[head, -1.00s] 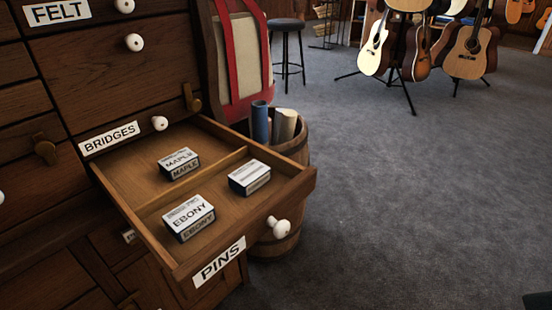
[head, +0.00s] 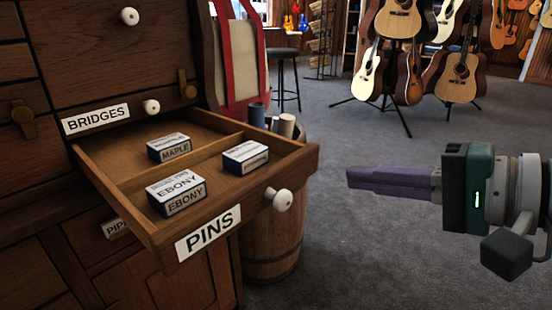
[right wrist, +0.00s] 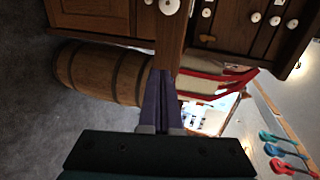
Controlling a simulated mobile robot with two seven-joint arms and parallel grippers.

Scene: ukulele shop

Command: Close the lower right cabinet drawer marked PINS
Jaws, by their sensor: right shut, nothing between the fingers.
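The PINS drawer (head: 165,245) is pulled well out of the wooden cabinet in the head view, with a white knob (head: 279,199) on its front. Its label (head: 208,233) reads PINS. Inside lie a MAPLE box (head: 168,147), an EBONY box (head: 176,192) and a third small box (head: 245,156). My right gripper (head: 350,178) is shut and empty, to the right of the drawer front and apart from the knob, pointing left. In the right wrist view its purple fingers (right wrist: 163,75) point at the drawer front's wood (right wrist: 170,42), with a white knob (right wrist: 169,5) beyond. My left gripper is out of view.
A wooden barrel (head: 270,250) with rolled items stands close behind the drawer's right end. The BRIDGES drawer (head: 95,119) above is shut. A stool (head: 283,75) and guitars on stands (head: 405,85) are farther back. Open carpet lies right of the drawer.

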